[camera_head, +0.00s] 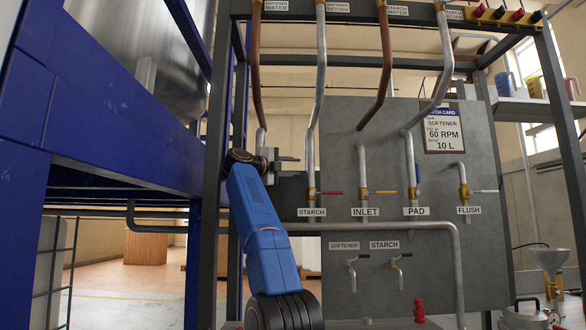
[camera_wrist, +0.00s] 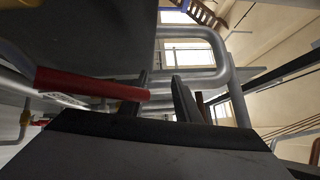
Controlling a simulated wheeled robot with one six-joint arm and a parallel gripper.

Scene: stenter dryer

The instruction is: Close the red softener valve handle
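A red valve handle (camera_head: 331,193) sticks out level to the right from a brass valve on the leftmost pipe, above a label reading STARCH. In the wrist view the red handle (camera_wrist: 92,84) comes in from the left, and its tip overlaps the left finger. I cannot tell whether they touch. My gripper (camera_wrist: 162,92) shows two dark fingers spread apart with nothing held between them. In the head view my gripper (camera_head: 290,166) is left of that pipe, higher than the handle, pointing right. A SOFTENER label (camera_head: 344,246) sits above a small tap lower down.
INLET (camera_head: 386,192), PAD (camera_head: 418,174) and FLUSH (camera_head: 488,191) valve handles sit to the right on the grey panel. A grey pipe (camera_head: 420,226) runs below the labels. A dark frame post (camera_head: 216,150) and blue machine (camera_head: 110,120) stand left.

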